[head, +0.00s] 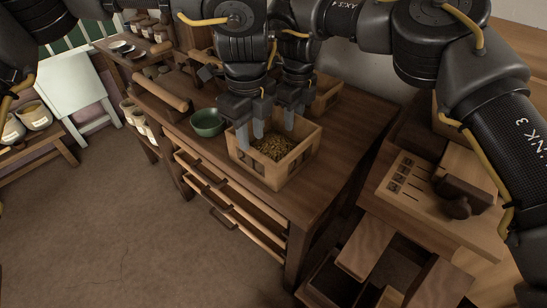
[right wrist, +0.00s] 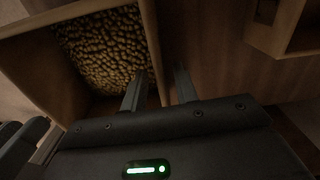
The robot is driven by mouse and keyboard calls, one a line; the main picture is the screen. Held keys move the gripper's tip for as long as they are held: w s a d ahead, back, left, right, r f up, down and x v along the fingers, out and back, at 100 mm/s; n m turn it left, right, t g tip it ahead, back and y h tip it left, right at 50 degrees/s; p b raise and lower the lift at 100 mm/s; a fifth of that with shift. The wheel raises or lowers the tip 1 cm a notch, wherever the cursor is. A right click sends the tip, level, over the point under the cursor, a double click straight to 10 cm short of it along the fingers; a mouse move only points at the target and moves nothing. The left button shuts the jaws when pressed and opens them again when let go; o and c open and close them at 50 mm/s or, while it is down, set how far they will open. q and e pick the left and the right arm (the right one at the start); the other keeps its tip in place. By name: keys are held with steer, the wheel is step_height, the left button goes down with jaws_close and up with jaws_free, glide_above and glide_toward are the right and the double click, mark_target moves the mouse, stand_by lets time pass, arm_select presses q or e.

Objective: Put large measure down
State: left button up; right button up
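The large measure is a square wooden box (head: 272,174) of grain. It appears to rest on the wooden counter, with the grain (head: 272,148) low inside. My left gripper (head: 250,134) is at its left wall, fingers apart and pointing down, with the wall seemingly between them. My right gripper (head: 290,122) is at the far wall. In the right wrist view its fingers (right wrist: 158,90) stand on either side of the box wall (right wrist: 151,45), with a gap visible on the outer side. Part of the box's far side is hidden by my grippers.
A green bowl (head: 207,122) stands left of the box. Another wooden box (head: 327,92) stands behind it. The counter (head: 305,203) is clear at the front right. A side table at the right holds a slotted board (head: 408,178) and a dark object (head: 462,197).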

arm_select(q)
step_height(320, 180, up, 7)
steer(key=shift+f, duration=0.2)
arm_select(e)
step_height(320, 180, up, 12)
stand_by(0.6)
stand_by(0.3)
